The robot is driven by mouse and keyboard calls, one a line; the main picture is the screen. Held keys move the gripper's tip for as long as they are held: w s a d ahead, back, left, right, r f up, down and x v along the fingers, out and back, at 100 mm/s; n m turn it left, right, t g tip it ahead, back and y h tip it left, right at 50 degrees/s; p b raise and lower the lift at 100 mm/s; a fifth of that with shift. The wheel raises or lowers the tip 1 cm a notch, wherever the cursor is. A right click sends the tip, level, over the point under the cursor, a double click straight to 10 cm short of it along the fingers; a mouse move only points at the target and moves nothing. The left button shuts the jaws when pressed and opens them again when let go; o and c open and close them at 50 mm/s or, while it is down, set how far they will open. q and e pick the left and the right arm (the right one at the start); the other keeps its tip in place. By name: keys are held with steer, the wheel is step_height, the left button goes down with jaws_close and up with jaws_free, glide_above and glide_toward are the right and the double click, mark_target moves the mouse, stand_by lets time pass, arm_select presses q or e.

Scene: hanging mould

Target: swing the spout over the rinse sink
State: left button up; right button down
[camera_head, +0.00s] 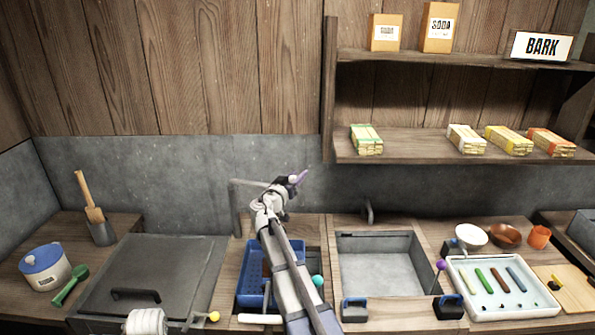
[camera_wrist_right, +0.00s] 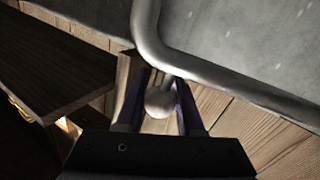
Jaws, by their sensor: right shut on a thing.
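The spout (camera_head: 250,183) is a grey pipe that rises behind the counter, left of my right arm, and bends across to the right. Its far end is hidden by my right gripper (camera_head: 297,180). In the right wrist view the pipe (camera_wrist_right: 150,45) bends just beyond the fingers, and a small pale ball knob (camera_wrist_right: 160,103) on a short stem sits between them. My right gripper (camera_wrist_right: 160,105) is shut on this knob. The rinse sink (camera_head: 385,275), an open grey basin, lies to the right of my right arm. My left gripper is not in view.
A blue basket (camera_head: 245,290) stands left of my right arm, partly hidden by it. A shelf (camera_head: 420,147) with several small packs overhangs the back right. A dark lid (camera_head: 155,275) covers the counter at left. A white tray (camera_head: 465,300) stands right of the sink.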

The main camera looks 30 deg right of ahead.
steer(key=s+a+m+g+h, duration=0.3)
steer(key=s+a+m+g, duration=0.4)
steer(key=a+g, duration=0.3)
steer(key=shift+s+a+g, duration=0.4)
steer(key=shift+s+a, duration=0.1)
steer(key=shift+a, duration=0.6)
steer(key=c, duration=0.5)
jaws_free()
steer(key=shift+c, duration=0.2)
steer(key=a, duration=0.7)
steer(key=shift+w+a, duration=0.15)
steer(key=shift+a, duration=0.25)
